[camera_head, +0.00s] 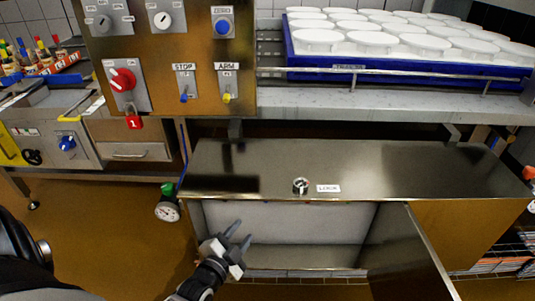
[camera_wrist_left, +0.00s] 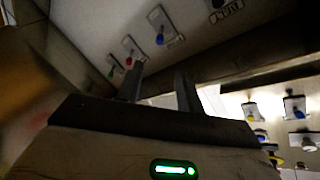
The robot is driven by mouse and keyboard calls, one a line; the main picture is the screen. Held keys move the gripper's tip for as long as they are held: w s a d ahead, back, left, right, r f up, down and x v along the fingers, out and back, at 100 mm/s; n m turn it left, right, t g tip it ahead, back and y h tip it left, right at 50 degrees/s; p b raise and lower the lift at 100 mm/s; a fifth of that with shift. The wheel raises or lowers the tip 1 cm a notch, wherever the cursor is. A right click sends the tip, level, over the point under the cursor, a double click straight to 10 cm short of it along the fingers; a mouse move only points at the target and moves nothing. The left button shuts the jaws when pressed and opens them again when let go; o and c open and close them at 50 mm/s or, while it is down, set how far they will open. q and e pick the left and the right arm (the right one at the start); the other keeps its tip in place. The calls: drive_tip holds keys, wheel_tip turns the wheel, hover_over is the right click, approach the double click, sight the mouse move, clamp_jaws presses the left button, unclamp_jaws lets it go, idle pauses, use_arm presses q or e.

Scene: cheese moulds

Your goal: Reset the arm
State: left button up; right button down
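My left gripper (camera_head: 238,236) is in front of the open cabinet (camera_head: 290,222) at its left side, with its fingers apart and nothing between them. In the left wrist view its two fingers (camera_wrist_left: 158,88) also stand apart and empty, pointing toward a pale panel with small coloured switches (camera_wrist_left: 130,60). My right gripper is in neither view. A control panel (camera_head: 160,75) at the upper left carries knobs, a red switch with a red padlock, a blue switch under a STOP label, and a yellow switch (camera_head: 228,97) under an ARM label.
The cabinet top has a round lock (camera_head: 300,186) labelled LOCK, and its door (camera_head: 405,255) hangs open at the right. A gauge (camera_head: 168,210) with a green knob is left of the cabinet. A blue tray (camera_head: 400,68) of white moulds stands above. The brown floor (camera_head: 90,240) at left is clear.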

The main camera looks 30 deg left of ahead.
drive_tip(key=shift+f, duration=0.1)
